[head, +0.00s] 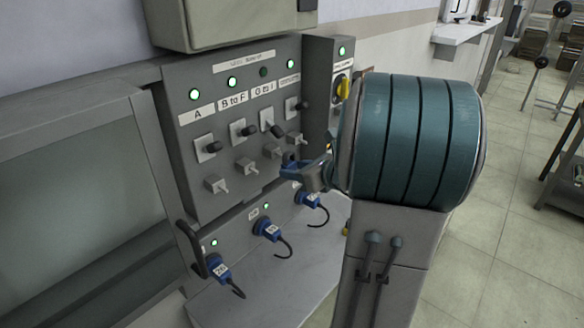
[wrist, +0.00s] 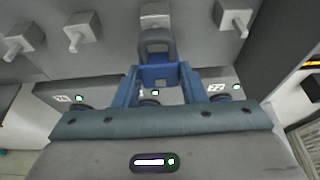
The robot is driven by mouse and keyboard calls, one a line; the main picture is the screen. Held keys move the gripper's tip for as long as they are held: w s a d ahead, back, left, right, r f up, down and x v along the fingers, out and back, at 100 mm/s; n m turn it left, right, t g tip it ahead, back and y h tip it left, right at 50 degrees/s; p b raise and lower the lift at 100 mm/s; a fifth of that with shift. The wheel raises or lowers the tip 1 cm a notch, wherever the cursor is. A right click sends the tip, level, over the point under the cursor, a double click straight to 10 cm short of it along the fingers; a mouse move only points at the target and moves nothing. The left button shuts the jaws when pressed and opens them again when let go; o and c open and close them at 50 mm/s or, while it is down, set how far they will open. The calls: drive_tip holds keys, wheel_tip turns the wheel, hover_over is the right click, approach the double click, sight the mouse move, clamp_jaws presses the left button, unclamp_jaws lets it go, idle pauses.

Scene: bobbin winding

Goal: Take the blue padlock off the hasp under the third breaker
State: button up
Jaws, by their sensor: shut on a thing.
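The blue padlock (wrist: 153,75), with a dark grey shackle, sits upright between the two blue fingers of my gripper (wrist: 158,82), which is shut on it. In the head view my gripper (head: 297,170) is in front of the panel, at the right of the third hasp (head: 271,150). The third hasp also shows in the wrist view (wrist: 155,14), just beyond the shackle. In the head view the shackle looks apart from the hasp, though the wrist view lines them up closely.
The other hasps (head: 216,184) stick out beside the third. Several blue plugs (head: 266,229) with dark cables stand out below, over a grey ledge (head: 270,285). A grey box (head: 225,20) overhangs the panel. Open floor lies to the right.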

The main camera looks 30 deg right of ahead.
drive_tip(key=shift+s+d, duration=0.25)
drive_tip(key=shift+s, duration=0.45)
drive_tip(key=shift+s+d, duration=0.25)
drive_tip(key=shift+s, duration=0.45)
